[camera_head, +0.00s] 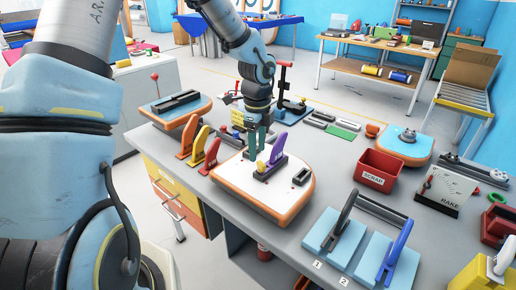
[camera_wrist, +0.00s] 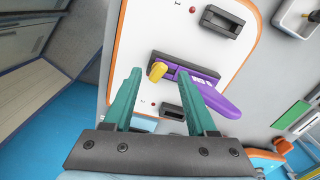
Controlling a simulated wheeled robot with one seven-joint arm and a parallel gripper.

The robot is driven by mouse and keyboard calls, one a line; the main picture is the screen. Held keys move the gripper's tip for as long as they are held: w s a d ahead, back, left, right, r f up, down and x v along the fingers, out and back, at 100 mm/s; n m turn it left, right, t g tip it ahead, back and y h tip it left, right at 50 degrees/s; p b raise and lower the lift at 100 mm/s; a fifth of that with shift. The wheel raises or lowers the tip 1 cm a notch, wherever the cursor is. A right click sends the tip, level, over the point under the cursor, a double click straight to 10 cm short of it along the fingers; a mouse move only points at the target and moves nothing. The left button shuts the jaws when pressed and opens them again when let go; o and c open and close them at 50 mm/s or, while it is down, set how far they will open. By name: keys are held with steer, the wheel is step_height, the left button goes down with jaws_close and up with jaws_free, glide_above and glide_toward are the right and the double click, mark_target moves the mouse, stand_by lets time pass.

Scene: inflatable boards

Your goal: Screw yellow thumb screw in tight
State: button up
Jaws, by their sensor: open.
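The yellow thumb screw (camera_wrist: 157,71) sits at the end of a dark block on a white inflatable board with an orange edge (camera_wrist: 140,40). A purple fin (camera_wrist: 216,98) stands in that block beside the screw. In the head view the screw (camera_head: 261,167) shows small at the fin's base, and the purple fin (camera_head: 278,149) rises above the board (camera_head: 236,182). My gripper (camera_wrist: 165,82) has two teal fingers spread apart, with nothing between them that I can see held. In the head view my gripper (camera_head: 257,140) hangs just above the screw, pointing down. How deep the screw sits cannot be told.
Orange and red fins (camera_head: 196,142) stand left of the board. A red scrap bin (camera_head: 377,170) is to the right. Blue blocks with handles (camera_head: 336,232) lie at the front. Another board (camera_head: 175,108) lies behind left. Grey tabletop between board and bin is clear.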

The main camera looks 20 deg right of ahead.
steer(key=n, duration=0.1)
steer(key=n+b, duration=0.1)
steer(key=shift+s+a+f+n, duration=0.1)
steer(key=shift+s+n, duration=0.05)
steer(key=shift+n, duration=0.85)
steer(key=shift+a, duration=0.1)
steer(key=shift+s+n+b, duration=0.15)
steer(key=shift+n+b, duration=0.3)
steer(key=shift+n, duration=0.45)
steer(key=shift+s+a+n, duration=0.1)
steer(key=shift+n, duration=1)
